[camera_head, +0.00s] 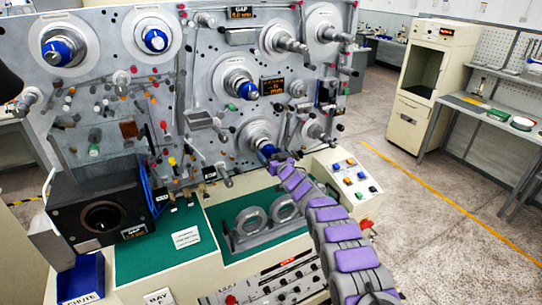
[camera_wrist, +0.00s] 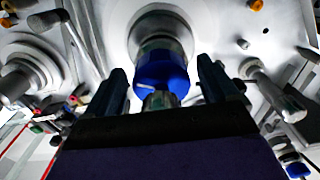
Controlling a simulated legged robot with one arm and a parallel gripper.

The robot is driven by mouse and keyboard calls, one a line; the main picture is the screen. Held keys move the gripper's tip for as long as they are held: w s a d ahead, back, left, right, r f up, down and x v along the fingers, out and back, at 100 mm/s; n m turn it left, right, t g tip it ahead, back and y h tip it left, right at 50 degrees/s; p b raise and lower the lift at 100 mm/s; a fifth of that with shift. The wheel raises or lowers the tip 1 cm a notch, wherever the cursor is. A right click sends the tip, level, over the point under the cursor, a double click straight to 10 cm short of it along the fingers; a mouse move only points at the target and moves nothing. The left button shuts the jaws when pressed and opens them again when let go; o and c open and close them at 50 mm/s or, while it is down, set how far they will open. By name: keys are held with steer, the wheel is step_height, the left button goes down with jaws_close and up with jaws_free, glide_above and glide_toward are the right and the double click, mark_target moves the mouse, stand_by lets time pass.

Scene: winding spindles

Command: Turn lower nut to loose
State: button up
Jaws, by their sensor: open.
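The lower nut (camera_wrist: 162,72) is a blue cap on a round metal spindle, centred ahead of my gripper in the wrist view. A grey spindle end sticks out of its front. My gripper (camera_wrist: 162,66) is open, with one dark finger on each side of the nut. A gap shows between each finger and the nut in this view; how deep the fingers reach is unclear. In the head view the lower nut (camera_head: 267,150) shows at the tip of my arm, on the lowest large spindle, and is partly hidden by it.
Another blue nut (camera_head: 248,90) sits on the spindle above. Metal rollers and small coloured pegs crowd the grey panel (camera_head: 220,20) around it. A button box (camera_head: 345,175) stands right of my arm. Two grey rings (camera_head: 268,218) stand in the tray below. Floor to the right is clear.

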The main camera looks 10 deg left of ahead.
steer(key=shift+c, duration=0.2)
steer(key=c, duration=0.9)
steer(key=shift+c, duration=0.2)
